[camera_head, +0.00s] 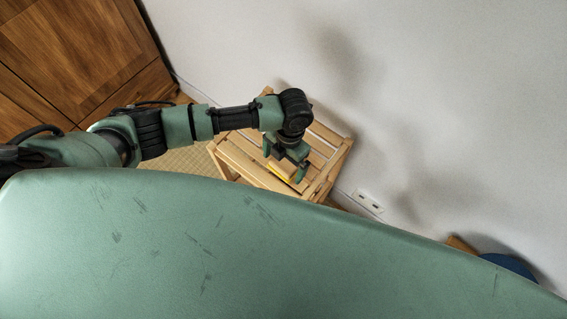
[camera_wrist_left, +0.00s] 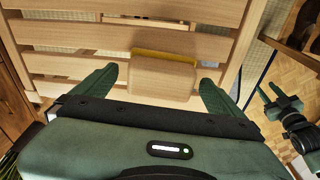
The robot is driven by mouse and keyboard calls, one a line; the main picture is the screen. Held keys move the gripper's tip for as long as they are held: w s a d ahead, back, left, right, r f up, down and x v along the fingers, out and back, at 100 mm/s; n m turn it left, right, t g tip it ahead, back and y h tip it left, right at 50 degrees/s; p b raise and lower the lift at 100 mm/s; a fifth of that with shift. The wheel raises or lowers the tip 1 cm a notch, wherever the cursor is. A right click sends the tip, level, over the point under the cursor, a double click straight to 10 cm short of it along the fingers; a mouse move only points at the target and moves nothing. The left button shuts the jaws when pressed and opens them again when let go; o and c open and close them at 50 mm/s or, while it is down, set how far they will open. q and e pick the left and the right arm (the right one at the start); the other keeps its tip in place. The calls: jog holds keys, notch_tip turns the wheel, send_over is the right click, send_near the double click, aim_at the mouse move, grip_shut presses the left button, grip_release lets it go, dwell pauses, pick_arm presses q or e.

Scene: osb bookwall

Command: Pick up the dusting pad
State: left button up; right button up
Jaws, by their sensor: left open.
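The dusting pad is a pale wooden block with a yellow edge. It lies on the slatted top of a small wooden stool (camera_head: 235,156). In the head view the pad (camera_head: 283,169) is partly hidden by my left gripper (camera_head: 285,166). In the left wrist view the pad (camera_wrist_left: 162,78) sits between the two green fingers of my left gripper (camera_wrist_left: 158,84). The fingers are open, with a gap on each side of the block. My right gripper (camera_wrist_left: 272,97) shows small at the right of the left wrist view; its jaw state is unclear.
A wooden cabinet (camera_head: 80,55) stands at the upper left. A white wall (camera_head: 420,90) rises right behind the stool, with a socket plate (camera_head: 367,201) low on it. A dark blue round thing (camera_head: 510,266) is at the lower right.

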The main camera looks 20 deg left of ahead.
aim_at(284, 163)
pick_arm(q)
jog(key=c, duration=1.4)
notch_tip(284, 163, up, 20)
jog(key=b, duration=0.1)
jog(key=shift+b, duration=0.4)
